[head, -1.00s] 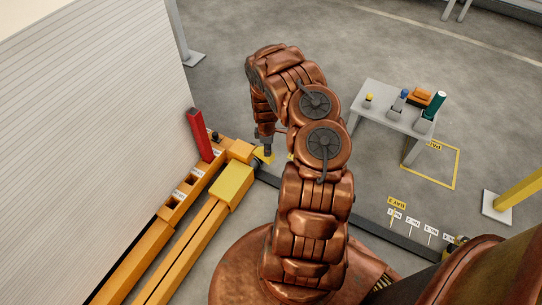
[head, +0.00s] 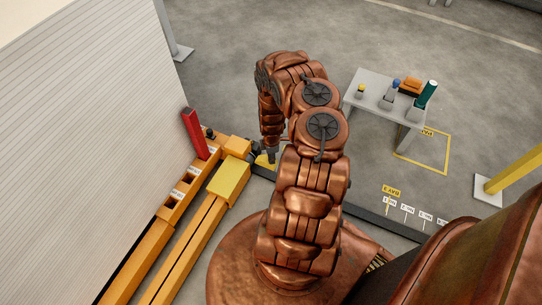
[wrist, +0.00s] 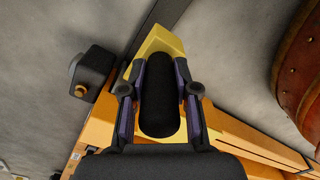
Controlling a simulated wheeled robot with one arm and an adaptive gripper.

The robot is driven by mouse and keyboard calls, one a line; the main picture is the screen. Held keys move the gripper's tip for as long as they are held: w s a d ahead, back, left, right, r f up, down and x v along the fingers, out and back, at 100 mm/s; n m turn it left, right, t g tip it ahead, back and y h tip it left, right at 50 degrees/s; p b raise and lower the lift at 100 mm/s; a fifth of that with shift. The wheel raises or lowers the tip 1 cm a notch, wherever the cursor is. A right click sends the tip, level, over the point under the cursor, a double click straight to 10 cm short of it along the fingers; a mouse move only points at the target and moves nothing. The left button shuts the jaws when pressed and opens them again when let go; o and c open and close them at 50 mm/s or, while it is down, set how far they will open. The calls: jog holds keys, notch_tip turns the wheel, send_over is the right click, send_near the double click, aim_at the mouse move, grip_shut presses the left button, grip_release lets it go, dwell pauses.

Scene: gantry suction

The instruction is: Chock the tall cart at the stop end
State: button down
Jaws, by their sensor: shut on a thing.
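My gripper (wrist: 160,92) is shut on the black upright grip (wrist: 158,95) of a yellow chock (wrist: 155,42) in the wrist view. In the head view my gripper (head: 271,157) points down beside the far end of the orange beams, with a small yellow part of the chock (head: 263,161) below it. The chock is low, near the dark floor rail (wrist: 157,20); whether it touches the floor or a wheel I cannot tell. A large white ribbed body (head: 90,140), possibly the tall cart, stands at the left; its identity is not clear.
A yellow block (head: 229,179) sits on the orange beam (head: 185,250). A red post (head: 195,134) stands by labelled slots. A black box with a knob (wrist: 95,72) is left of my gripper. A grey table (head: 377,95) holds several small items. A yellow post (head: 515,172) stands right.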

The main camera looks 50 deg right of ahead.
aim_at(267, 164)
jog(key=shift+r+p, duration=0.2)
jog(key=shift+p, duration=0.1)
jog(key=shift+f+b, duration=0.4)
jog(key=shift+f, duration=0.15)
jog(key=f+b, duration=0.1)
jog(key=f, duration=0.1)
jog(key=f+b, duration=0.4)
jog(key=shift+w+f, duration=0.3)
jog(key=shift+w, duration=0.1)
jog(key=shift+w+a+f+b, duration=0.3)
jog(key=shift+w+f+b, duration=0.2)
jog(key=shift+w+b, duration=0.3)
jog(key=shift+f, duration=0.3)
jog(key=c, duration=0.8)
grip_release()
jog(key=shift+r, duration=0.1)
